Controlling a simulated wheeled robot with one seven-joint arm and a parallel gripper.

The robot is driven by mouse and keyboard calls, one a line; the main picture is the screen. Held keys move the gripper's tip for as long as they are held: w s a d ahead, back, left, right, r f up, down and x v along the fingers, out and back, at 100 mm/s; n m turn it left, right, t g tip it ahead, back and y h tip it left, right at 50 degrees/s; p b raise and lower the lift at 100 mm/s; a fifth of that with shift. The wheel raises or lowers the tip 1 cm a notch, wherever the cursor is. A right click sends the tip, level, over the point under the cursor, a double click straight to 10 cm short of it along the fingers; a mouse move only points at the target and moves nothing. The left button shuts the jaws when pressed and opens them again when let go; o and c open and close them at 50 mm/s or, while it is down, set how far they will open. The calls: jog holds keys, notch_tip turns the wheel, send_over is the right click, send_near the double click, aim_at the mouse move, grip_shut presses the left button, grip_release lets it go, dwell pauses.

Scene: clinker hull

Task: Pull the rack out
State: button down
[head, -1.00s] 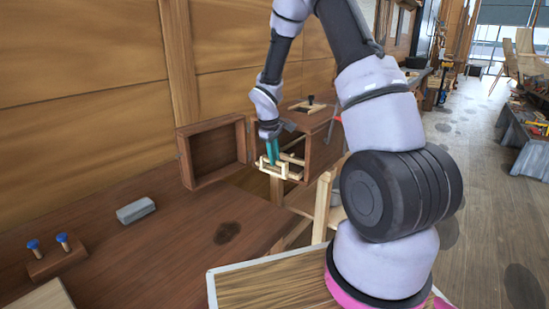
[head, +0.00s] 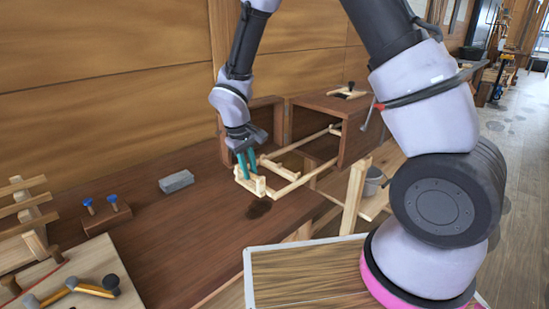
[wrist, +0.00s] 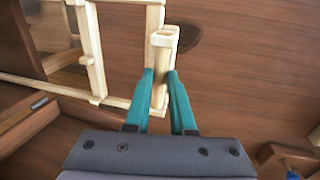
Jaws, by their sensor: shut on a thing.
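The rack (head: 294,184) is a pale wooden frame with long side rails. In the head view it sticks well out of the open front of a brown wooden box (head: 329,104), with its far end still inside. My gripper (head: 247,164) has teal fingers and is shut on the upright handle piece at the rack's front end. In the wrist view my gripper (wrist: 160,85) has its fingers on either side of the pale handle, and the rack's rails (wrist: 95,50) run off to the upper left. The box's brown door (head: 263,125) stands open behind the rack.
A brown bench top (head: 190,235) lies below, with a dark round stain. A grey block (head: 176,181) and a small stand with blue-topped pegs (head: 105,213) sit to the left. A grey bucket (head: 373,182) is right of the box. The bench front is mostly clear.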

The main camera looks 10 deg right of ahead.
jog(key=s+a, duration=0.9)
jog(key=a, duration=0.4)
jog(key=s+a, duration=1)
jog(key=a, duration=0.3)
jog(key=shift+s+a, duration=0.15)
jog(key=shift+a, duration=0.2)
jog(key=c, duration=0.8)
grip_release()
jog(key=shift+o, duration=0.2)
notch_tip(320, 180, up, 11)
jog(key=s+a, duration=0.1)
jog(key=shift+a+f, duration=0.15)
jog(key=shift+a, duration=0.15)
jog(key=shift+s, duration=0.1)
